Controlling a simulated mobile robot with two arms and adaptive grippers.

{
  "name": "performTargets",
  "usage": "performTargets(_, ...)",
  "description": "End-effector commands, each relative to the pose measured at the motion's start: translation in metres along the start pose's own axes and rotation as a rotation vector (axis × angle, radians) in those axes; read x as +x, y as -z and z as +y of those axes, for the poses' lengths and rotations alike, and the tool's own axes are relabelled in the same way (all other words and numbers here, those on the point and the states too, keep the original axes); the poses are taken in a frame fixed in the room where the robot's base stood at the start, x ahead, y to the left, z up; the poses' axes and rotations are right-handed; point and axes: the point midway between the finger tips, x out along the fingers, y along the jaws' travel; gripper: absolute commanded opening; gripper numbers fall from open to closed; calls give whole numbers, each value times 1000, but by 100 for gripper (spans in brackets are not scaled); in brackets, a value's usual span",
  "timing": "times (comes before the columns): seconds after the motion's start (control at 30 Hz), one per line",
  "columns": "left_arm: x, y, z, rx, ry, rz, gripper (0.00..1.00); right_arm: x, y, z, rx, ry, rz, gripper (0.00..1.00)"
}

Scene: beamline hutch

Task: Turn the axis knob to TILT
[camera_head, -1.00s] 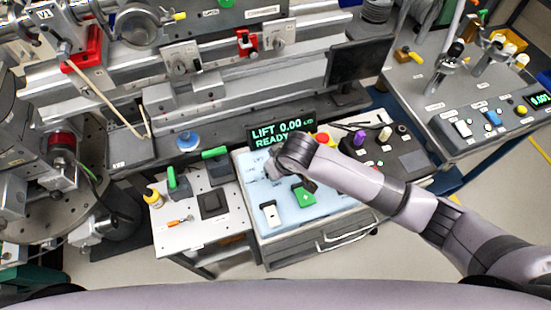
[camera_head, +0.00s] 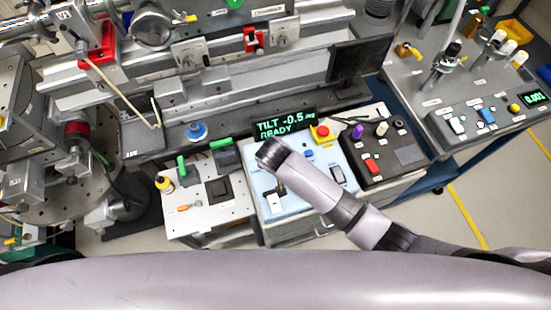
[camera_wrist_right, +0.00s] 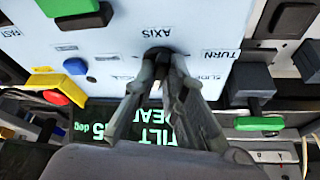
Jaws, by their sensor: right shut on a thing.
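The axis knob (camera_wrist_right: 157,52) is a small dark knob under the printed word AXIS on the pale blue control panel. My right gripper (camera_wrist_right: 160,62) is shut on it, seen in the right wrist view, and the fingers hide most of it. In the head view my right wrist covers the knob. The display (camera_head: 284,126) behind the panel reads TILT -0.5 deg READY. It also shows upside down in the right wrist view (camera_wrist_right: 125,130), partly behind the fingers. My left gripper is not in view.
A red emergency button on a yellow base (camera_head: 322,133) stands at the panel's back right. A black box with purple and red controls (camera_head: 385,160) is to the right. Green levers (camera_head: 182,165) stand on the left table.

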Motion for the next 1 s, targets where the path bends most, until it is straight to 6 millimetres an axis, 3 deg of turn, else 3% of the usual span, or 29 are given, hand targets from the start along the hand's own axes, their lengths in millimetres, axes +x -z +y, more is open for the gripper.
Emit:
performTargets(0.4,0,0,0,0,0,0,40,1,-1,0,6,-4,-1,0)
performTargets(0.43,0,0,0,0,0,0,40,1,-1,0,5,-4,-1,12)
performTargets(0.7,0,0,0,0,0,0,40,1,-1,0,5,-3,-1,30)
performTargets(1.0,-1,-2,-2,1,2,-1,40,0,0,0,5,-2,0,32)
